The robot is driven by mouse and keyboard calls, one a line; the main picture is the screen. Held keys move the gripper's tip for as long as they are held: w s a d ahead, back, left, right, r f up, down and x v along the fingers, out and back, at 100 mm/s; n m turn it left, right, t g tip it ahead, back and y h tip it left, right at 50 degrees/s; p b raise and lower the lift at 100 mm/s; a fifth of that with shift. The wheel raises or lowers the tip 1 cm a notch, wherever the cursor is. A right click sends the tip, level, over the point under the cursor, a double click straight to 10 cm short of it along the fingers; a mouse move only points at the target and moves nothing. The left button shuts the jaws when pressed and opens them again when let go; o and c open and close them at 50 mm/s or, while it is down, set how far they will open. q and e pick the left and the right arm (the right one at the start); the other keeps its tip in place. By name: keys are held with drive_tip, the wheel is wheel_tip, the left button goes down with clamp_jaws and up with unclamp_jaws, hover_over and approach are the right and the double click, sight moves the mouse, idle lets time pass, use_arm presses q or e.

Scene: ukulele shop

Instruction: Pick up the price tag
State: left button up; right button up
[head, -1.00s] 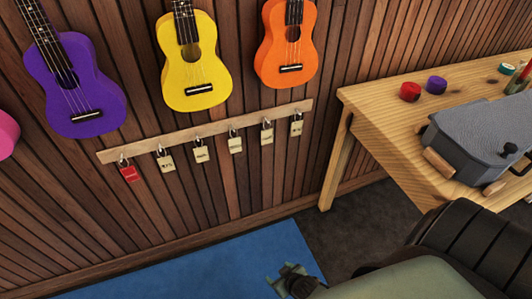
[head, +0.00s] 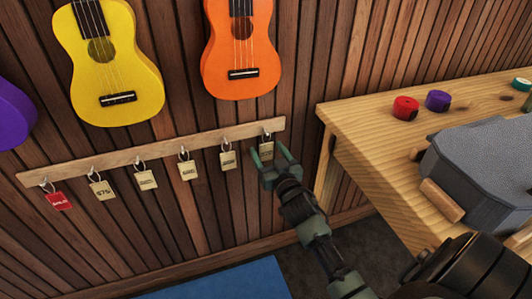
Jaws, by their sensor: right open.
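Several price tags hang by metal rings from hooks on a wooden rail (head: 120,158) on the wall. The leftmost tag (head: 59,202) is red; the others are tan, such as the "$75" tag (head: 103,190). The rightmost tan tag (head: 266,151) hangs at the rail's right end. My right gripper (head: 270,158) is open at this rightmost tag, its fingers on either side of it in the picture. I cannot tell whether they touch it. The tag's lower part is hidden by the gripper. My left gripper is not in view.
Yellow (head: 135,85) and orange (head: 240,75) ukuleles hang above the rail, with a purple one (head: 12,122) at the left edge. A blue mat (head: 225,283) lies below.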

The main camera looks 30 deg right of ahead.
drive_tip(key=shift+x, duration=1.05)
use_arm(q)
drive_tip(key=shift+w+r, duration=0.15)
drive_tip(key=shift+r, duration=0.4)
use_arm(e)
drive_tip(key=shift+c, duration=0.4)
drive_tip(key=c, duration=1.3)
drive_tip(key=shift+f, duration=0.1)
drive_tip(key=shift+c, duration=0.2)
